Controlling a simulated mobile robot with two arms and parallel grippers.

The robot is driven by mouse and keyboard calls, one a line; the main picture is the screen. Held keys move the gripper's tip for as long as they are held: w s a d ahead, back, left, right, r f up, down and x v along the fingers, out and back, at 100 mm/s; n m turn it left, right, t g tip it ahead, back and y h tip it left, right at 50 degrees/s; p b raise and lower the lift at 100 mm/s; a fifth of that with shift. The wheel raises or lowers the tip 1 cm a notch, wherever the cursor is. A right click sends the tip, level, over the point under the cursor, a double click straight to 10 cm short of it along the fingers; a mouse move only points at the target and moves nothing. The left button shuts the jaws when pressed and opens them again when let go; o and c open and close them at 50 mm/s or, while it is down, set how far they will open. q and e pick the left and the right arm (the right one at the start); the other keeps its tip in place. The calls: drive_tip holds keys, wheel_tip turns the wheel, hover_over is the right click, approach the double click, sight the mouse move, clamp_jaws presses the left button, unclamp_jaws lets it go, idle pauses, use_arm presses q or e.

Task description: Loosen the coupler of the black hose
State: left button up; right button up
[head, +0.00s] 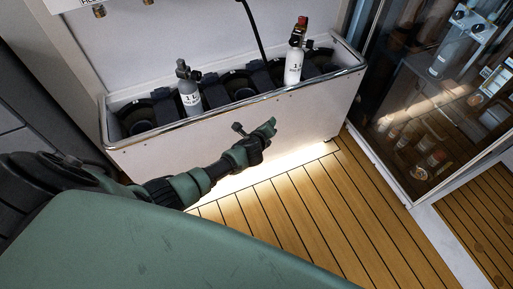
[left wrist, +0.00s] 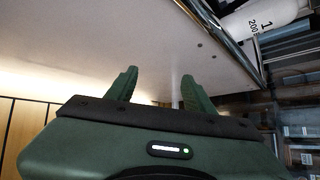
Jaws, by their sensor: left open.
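A black hose (head: 252,28) hangs down from the top edge of the head view and drops behind or into the bin near the white cylinder. Its coupler cannot be made out clearly. My left gripper (head: 270,126) is in front of the white bin's front panel, below the rim and apart from the hose. In the left wrist view the fingers of my left gripper (left wrist: 158,88) stand apart with nothing between them, beneath the white panel. My right gripper is not in view.
A white cylinder (head: 293,68) with a red and black top and a grey cylinder (head: 189,97) stand in the bin (head: 220,133). The bin has several dark round holders. A glass cabinet (head: 410,110) stands at right. The wooden floor (head: 320,210) is clear.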

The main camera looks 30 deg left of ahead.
use_arm(q)
drive_tip(key=s+f+n+g+p, duration=0.1)
drive_tip(key=s+f+n+g, duration=0.1)
drive_tip(key=s+f, duration=0.4)
drive_tip(key=shift+s+f+n+h+p, duration=0.15)
drive_tip(key=shift+s+n+h+p, duration=0.2)
drive_tip(key=shift+s+n, duration=0.3)
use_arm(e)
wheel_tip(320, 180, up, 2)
use_arm(q)
drive_tip(key=shift+w, duration=0.1)
